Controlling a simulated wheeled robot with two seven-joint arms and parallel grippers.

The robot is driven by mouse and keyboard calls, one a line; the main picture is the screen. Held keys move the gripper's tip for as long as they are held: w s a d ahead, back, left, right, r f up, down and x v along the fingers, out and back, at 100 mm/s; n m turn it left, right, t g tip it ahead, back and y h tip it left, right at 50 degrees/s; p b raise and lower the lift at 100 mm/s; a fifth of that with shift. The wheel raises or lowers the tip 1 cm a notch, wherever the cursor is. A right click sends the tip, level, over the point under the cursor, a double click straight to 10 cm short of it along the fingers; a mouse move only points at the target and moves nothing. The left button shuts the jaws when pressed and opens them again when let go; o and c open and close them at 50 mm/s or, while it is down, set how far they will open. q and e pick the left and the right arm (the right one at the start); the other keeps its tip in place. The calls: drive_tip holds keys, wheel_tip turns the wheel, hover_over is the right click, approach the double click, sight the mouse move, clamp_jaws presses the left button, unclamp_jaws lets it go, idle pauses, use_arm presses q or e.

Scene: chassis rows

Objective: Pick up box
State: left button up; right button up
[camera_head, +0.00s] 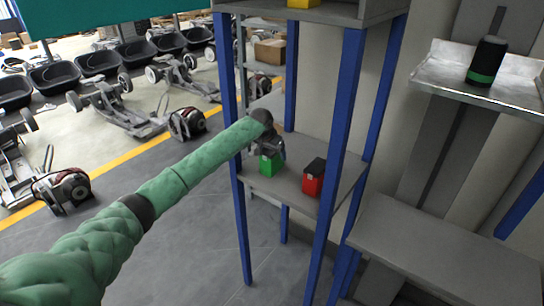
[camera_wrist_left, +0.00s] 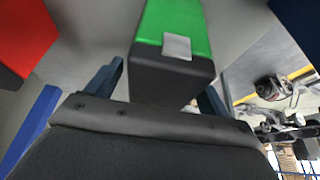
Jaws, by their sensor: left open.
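A green box with a black part (camera_head: 270,166) stands on the middle shelf of the blue-posted rack. It also shows in the left wrist view (camera_wrist_left: 183,22), with a grey patch on its face. My left gripper (camera_head: 273,150) is at this box and hides part of it. In the left wrist view the gripper (camera_wrist_left: 158,90) is open, with a finger on each side of the box's black end; contact cannot be told. A red and black box (camera_head: 313,181) stands to the right on the same shelf and shows at upper left in the wrist view (camera_wrist_left: 22,38).
The rack's shelf (camera_head: 290,193) sits between blue posts (camera_head: 335,135), with an upper shelf (camera_head: 340,12) above. A black and green cylinder (camera_head: 487,62) stands on a metal tray (camera_head: 515,90) at right. Chassis and black tubs (camera_head: 55,77) fill the floor at left.

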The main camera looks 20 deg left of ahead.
use_arm(q)
drive_tip(key=shift+w+f, duration=0.25)
drive_tip(key=shift+f, duration=0.3)
drive_tip(key=shift+s+r, duration=0.1)
drive_tip(key=shift+f+p, duration=0.3)
idle(0.3)
drive_tip(key=c, duration=1.3)
